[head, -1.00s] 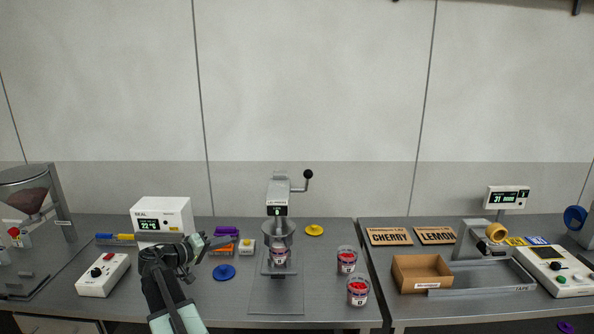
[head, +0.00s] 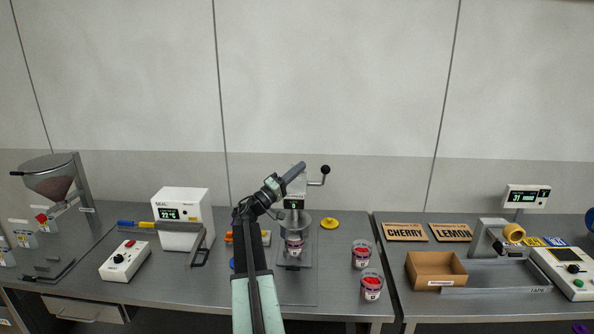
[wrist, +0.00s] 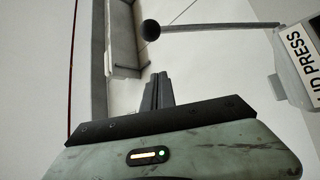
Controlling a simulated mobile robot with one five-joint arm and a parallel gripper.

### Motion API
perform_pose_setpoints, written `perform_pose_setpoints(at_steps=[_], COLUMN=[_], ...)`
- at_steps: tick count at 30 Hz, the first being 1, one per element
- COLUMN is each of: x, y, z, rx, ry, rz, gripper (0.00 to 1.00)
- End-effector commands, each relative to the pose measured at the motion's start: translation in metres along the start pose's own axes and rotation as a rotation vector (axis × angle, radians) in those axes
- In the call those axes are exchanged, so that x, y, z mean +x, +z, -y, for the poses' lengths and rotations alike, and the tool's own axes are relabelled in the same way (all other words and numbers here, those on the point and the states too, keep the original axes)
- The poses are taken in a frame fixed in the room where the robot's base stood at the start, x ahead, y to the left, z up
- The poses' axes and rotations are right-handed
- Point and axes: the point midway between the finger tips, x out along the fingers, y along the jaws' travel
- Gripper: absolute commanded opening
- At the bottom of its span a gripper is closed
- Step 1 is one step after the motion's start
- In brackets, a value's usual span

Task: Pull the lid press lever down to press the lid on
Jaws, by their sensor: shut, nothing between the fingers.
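The lid press (head: 294,203) stands on the bench in the middle of the head view. Its lever (head: 322,176) sticks out to the right and ends in a raised black ball knob (head: 325,169). A jar (head: 295,246) stands upright under the press head. My gripper (head: 298,168) is raised in front of the top of the press, left of the knob. In the wrist view the closed fingers (wrist: 157,92) point up with nothing between them. The knob (wrist: 150,30) shows beyond the fingertips, apart from them, and the lever rod (wrist: 215,27) runs right toward the press.
Two jars (head: 361,255) (head: 371,287) stand right of the press. A yellow lid (head: 330,223) lies behind them. The sealer (head: 182,218) stands left. A cardboard box (head: 436,268) sits on the right bench. The wall behind is bare.

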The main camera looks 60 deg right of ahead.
Motion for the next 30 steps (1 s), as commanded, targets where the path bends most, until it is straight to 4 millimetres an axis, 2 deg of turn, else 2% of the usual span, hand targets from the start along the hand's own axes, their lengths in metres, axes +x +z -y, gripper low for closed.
perform_pose_setpoints(at_steps=[1,8,10,15,30], x=[0.015,0.065,0.054,0.048,0.044], y=[-0.003,-0.003,0.015,0.034,0.036], z=[-0.004,-0.003,0.002,0.001,0.000], rx=[-0.001,0.000,0.001,0.000,0.003], ry=[0.001,0.000,-0.001,-0.001,0.000], rz=[0.002,0.001,0.000,-0.001,-0.003], gripper=[0.00,0.00,0.00,0.00,0.00])
